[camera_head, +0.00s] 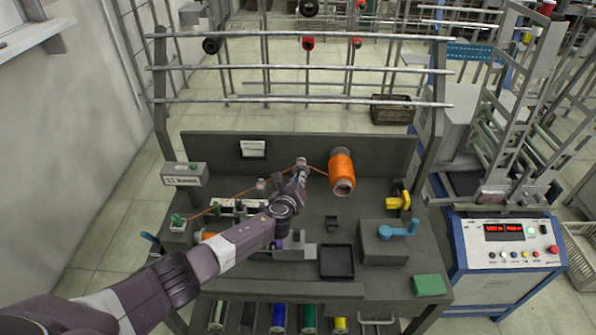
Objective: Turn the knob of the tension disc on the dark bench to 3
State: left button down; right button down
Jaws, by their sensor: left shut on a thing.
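My left arm comes in from the lower left and reaches over the dark bench (348,210). My left gripper (301,168) is shut at the tension disc, near the back middle of the bench, left of the orange spool (342,172). The fingers hide most of the disc and its knob, so I cannot read its setting. An orange thread (248,190) runs from the spool, bends at the fingertips and goes down left to a small green-topped part (177,221). My right gripper is not in view.
A grey box with a blue handle (397,231), a yellow part (400,199), a black tray (336,261) and a green block (428,285) are on the bench's right half. A rail frame (300,67) stands behind. A control cabinet (504,243) stands at right.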

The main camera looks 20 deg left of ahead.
pick_arm(q)
jog(key=m+y, duration=0.1)
jog(key=m, duration=0.1)
jog(key=m+g+y, duration=0.1)
jog(key=m+y, duration=0.1)
jog(key=m, duration=0.1)
jog(key=d+m+y, duration=0.1)
jog(key=m+y, duration=0.1)
jog(key=shift+w+r+m+g+b, duration=0.2)
jog(key=shift+w+m+g+b, duration=0.1)
jog(key=shift+m, duration=0.1)
dwell(0.6)
jog(key=shift+a, duration=0.1)
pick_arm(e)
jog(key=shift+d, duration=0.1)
